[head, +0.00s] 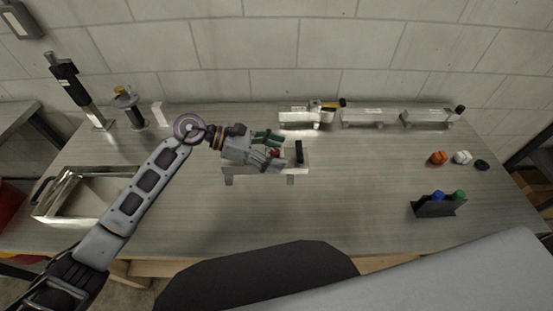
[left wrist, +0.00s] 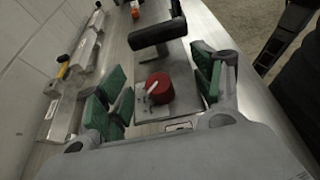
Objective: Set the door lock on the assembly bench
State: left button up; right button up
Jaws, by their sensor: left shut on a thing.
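What looks like the door lock is a small metal plate with a red round knob and a pale lever (left wrist: 160,88); a bit of its red shows in the head view (head: 275,153). A black upright handle (head: 299,152) stands just right of the fingers. My right gripper is not in view.
Orange (head: 438,158), white and black caps lie at right, behind a black holder (head: 437,207). A metal bin (head: 75,205) stands left. The front middle is clear.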

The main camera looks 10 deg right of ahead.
pick_arm(q)
jog(key=shift+d, duration=0.1)
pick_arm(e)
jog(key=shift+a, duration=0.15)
pick_arm(q)
notch_tip(320, 180, down, 5)
jog(key=shift+f+p, duration=0.2)
jog(key=shift+p, duration=0.25)
jog(key=shift+f, duration=0.35)
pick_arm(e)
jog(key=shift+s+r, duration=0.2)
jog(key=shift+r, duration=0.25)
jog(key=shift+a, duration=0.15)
pick_arm(q)
jog(key=shift+f, duration=0.1)
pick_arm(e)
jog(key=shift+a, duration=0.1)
